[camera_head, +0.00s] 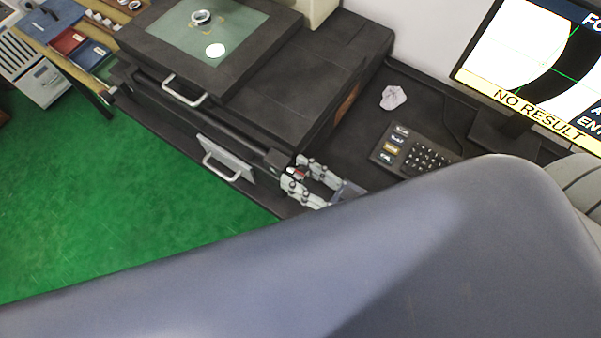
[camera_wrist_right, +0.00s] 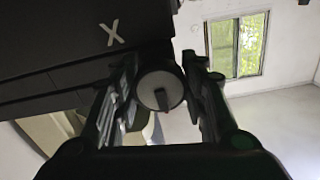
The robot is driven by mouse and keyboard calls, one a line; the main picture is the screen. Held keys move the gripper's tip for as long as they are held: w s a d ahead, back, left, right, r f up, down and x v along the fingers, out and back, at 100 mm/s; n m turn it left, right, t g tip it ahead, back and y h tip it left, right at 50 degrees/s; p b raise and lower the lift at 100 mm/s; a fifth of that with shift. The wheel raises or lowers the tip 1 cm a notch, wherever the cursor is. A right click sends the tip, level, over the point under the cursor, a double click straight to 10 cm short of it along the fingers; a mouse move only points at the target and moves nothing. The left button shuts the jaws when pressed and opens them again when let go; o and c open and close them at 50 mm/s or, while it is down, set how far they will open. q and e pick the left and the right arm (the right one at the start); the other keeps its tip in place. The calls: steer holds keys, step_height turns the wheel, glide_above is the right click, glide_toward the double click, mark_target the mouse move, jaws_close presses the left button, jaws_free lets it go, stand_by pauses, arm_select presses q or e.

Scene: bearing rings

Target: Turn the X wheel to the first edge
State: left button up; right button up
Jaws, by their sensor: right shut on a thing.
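The X wheel is a round dark knob (camera_wrist_right: 160,91) with a grey face and a dark pointer mark, beside a white letter X (camera_wrist_right: 113,35) on the dark machine side in the right wrist view. My right gripper (camera_wrist_right: 162,95) has its two fingers on either side of the knob, shut on it. In the head view my right gripper (camera_head: 307,182) is at the front corner of the machine, where it largely hides the wheel; a small red spot shows between the fingers. The monitor (camera_head: 545,60) shows a dark curved band, green cross lines and "NO RESULT". My left gripper is not in view.
A ring (camera_head: 201,17) and a bright light spot lie on the green-grey stage plate (camera_head: 185,42). Two handles (camera_head: 183,91) stick out at the machine's front. A keypad (camera_head: 413,150) and crumpled paper (camera_head: 393,97) lie right of the gripper. My arm covers the lower picture.

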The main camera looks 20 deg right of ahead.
steer(key=shift+n+p, duration=0.45)
steer(key=shift+n, duration=0.95)
steer(key=o, duration=1.1)
steer(key=v, duration=1.2)
steer(key=shift+d, duration=0.1)
